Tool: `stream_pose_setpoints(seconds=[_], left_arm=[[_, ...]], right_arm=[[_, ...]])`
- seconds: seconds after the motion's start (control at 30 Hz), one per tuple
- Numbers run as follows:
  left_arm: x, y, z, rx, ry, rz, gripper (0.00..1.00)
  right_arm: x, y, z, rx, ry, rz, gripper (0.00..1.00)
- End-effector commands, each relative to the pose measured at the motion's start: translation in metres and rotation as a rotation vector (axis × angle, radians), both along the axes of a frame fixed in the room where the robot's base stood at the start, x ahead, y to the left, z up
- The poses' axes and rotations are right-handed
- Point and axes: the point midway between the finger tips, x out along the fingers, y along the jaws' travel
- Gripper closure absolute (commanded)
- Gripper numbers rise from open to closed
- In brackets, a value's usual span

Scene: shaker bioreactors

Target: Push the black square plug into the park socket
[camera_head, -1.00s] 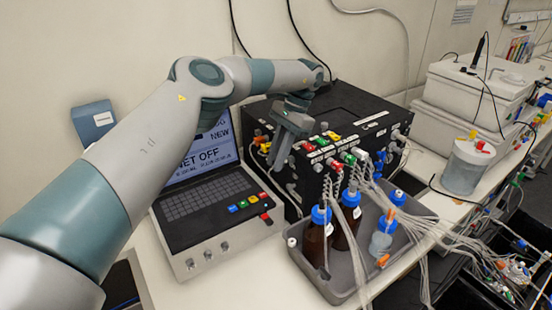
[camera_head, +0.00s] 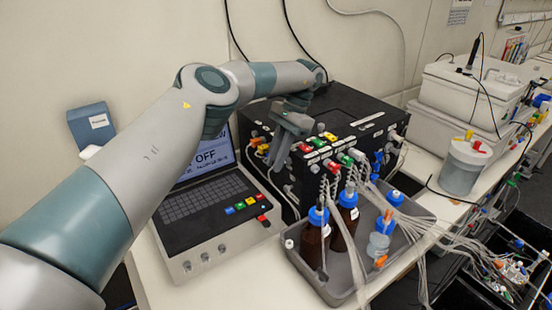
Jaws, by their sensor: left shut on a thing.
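My left gripper (camera_head: 277,158) points down at the left front of the black control box (camera_head: 340,105), close to its row of coloured connectors. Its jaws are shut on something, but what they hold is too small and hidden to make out. I cannot pick out the black square plug or the park socket for certain; the gripper and arm cover part of the box's left front. My right gripper is not in view.
A laptop-like console (camera_head: 200,215) stands left of the box. A grey tray (camera_head: 345,285) with brown bottles (camera_head: 314,245) and blue caps stands in front, with many clear tubes. White boxes (camera_head: 465,90) and a clear jar (camera_head: 463,168) stand at the right.

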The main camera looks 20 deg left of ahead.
Motion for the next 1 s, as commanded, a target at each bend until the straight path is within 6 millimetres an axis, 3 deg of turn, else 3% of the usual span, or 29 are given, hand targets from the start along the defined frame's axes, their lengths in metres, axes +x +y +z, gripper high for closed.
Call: stream_pose_setpoints(seconds=[1.0], left_arm=[[0.0066, -0.0053, -0.0005, 0.001, -0.001, 0.001, 1.0]], right_arm=[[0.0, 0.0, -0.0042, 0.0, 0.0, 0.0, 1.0]])
